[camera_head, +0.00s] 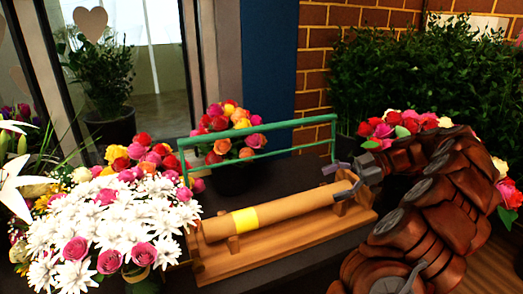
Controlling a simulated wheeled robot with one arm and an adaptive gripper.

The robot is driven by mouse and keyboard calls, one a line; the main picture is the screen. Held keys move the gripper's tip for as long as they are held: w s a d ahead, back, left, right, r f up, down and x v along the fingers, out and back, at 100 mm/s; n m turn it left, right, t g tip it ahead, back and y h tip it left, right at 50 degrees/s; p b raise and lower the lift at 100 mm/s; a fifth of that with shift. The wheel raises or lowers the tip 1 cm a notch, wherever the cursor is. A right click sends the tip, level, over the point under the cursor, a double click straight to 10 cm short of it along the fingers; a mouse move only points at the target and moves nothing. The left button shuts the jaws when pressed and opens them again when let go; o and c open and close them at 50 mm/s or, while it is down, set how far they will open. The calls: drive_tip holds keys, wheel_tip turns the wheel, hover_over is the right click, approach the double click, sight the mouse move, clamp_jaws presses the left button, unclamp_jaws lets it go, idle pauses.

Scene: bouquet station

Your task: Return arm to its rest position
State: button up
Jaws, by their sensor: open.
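My arm (430,205), with red-brown segments, reaches in from the right and curls over toward the middle. My gripper (334,181) is open, with its grey fingers at the right end of a brown paper roll (285,211). The fingers overlap the roll's end in the picture; I cannot tell whether they touch it. The roll has a yellow band and lies on a wooden stand (225,268).
A green rail frame (285,125) stands behind the roll. White and pink flowers (90,235) fill the left front. A pot of roses (233,175) stands behind the rail. Leafy plants (410,75) and more roses (388,127) crowd the back right, close to my arm.

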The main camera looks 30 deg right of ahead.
drive_tip(key=a+r+m+g+h+p, duration=0.1)
drive_tip(key=a+r+g, duration=0.1)
drive_tip(key=a, duration=0.6)
drive_tip(key=a+r+m+g, duration=0.1)
drive_tip(key=a+r+g, duration=0.1)
drive_tip(key=a, duration=0.7)
drive_tip(key=s+a+f+m+g+h, duration=0.1)
drive_tip(key=s+a+m+g+h, duration=0.3)
drive_tip(key=a, duration=0.7)
drive_tip(key=s+a+f+m+h+p, duration=0.25)
drive_tip(key=s+a+m, duration=0.2)
drive_tip(key=s, duration=0.55)
drive_tip(key=s+d+f+m+h, duration=0.2)
drive_tip(key=s+f+m+h, duration=0.2)
drive_tip(key=s, duration=0.6)
drive_tip(key=shift+s+f+m, duration=0.35)
drive_tip(key=shift+f+m, duration=0.1)
drive_tip(key=shift+f, duration=0.25)
drive_tip(key=shift+d, duration=0.1)
